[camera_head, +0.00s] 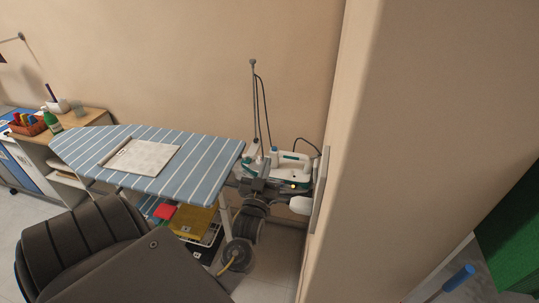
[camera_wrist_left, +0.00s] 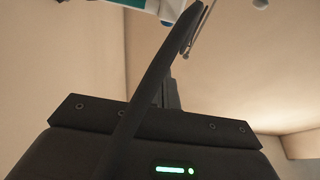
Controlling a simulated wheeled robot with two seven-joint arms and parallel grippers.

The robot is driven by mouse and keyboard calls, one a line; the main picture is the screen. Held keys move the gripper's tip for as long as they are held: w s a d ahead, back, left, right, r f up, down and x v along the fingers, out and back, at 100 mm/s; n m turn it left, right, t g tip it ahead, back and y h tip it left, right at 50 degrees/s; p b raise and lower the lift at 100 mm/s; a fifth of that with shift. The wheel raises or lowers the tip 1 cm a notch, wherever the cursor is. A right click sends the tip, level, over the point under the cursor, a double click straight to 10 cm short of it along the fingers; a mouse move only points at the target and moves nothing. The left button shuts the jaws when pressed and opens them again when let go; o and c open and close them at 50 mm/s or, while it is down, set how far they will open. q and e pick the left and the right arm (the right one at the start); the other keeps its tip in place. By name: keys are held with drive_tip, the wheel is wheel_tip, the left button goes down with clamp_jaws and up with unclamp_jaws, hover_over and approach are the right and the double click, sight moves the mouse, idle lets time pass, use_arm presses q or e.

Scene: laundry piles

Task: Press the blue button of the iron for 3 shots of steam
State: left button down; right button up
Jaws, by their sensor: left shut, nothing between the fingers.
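The white iron with a teal handle (camera_head: 291,158) stands beyond the right end of the striped ironing board (camera_head: 215,170). A small blue part (camera_head: 274,150) shows at its left end; I cannot tell for sure that it is the button. My left gripper (camera_head: 268,184) is just below and in front of the iron, shut and empty. Its dark fingers (camera_wrist_left: 182,38) point up in the left wrist view, where a white and teal part, likely of the iron (camera_wrist_left: 145,5), shows at the top edge. I cannot tell whether they touch it. My right gripper is out of view.
A folded light cloth (camera_head: 145,157) lies on the board. A thin upright pole (camera_head: 254,100) with a dark cord rises behind the iron. A wall corner (camera_head: 350,130) closes off the right side. A yellow box (camera_head: 194,222) sits under the board.

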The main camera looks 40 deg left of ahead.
use_arm(q)
drive_tip(key=shift+v, duration=0.85)
idle(0.9)
